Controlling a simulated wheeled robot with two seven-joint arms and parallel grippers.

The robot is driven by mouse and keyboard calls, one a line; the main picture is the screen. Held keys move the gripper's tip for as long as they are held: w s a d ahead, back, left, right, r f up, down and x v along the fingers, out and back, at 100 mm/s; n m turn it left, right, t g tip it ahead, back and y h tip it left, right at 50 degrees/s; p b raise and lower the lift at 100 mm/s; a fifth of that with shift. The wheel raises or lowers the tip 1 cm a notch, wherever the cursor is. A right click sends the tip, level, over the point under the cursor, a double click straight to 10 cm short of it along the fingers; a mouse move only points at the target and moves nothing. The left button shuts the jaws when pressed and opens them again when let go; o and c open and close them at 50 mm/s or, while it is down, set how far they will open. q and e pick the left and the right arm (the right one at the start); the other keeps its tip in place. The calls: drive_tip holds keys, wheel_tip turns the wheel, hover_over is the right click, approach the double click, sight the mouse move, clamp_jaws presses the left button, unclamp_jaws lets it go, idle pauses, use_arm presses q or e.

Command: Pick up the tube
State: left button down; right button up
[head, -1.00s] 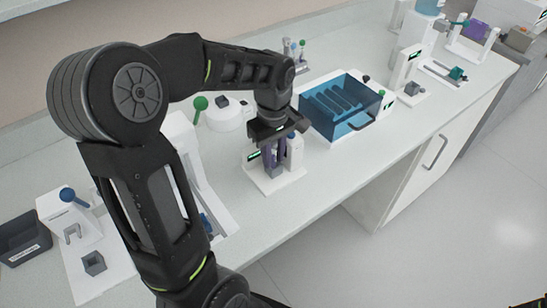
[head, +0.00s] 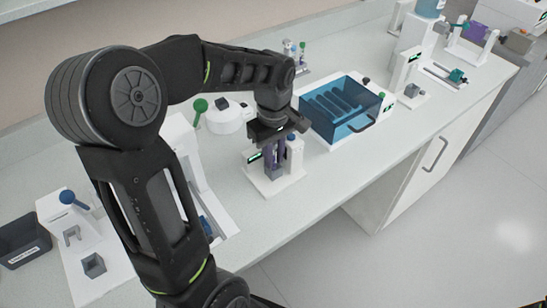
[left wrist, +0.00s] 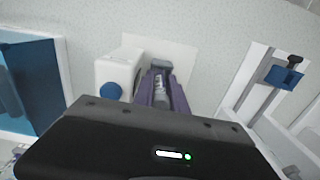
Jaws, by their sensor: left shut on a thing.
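My left gripper (head: 276,157) reaches down over a small white station (head: 287,183) on the bench. Its purple fingers are shut on a tube, which is mostly hidden in the head view. In the left wrist view the pale, clear tube (left wrist: 160,90) shows between the two purple fingers, upright above a grey block. The grey block (head: 273,172) is on the station's base, just under the fingertips. I cannot tell whether the tube's lower end is still inside the block. My right gripper is not in view.
A blue-lidded box (head: 340,108) stands close to the right of the gripper. A white post with a blue knob (left wrist: 112,90) is beside the fingers. A white round device (head: 228,115) is behind left.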

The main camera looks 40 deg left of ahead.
use_arm(q)
wheel_tip(320, 180, up, 10)
drive_tip(key=shift+f+b, duration=0.15)
drive_tip(key=shift+b, duration=0.4)
drive_tip(key=shift+f, duration=0.2)
drive_tip(key=shift+f+b, duration=1.8)
drive_tip(key=shift+f, duration=0.55)
drive_tip(key=shift+f+b, duration=1.6)
drive_tip(key=shift+f, duration=0.65)
drive_tip(key=n, duration=0.9)
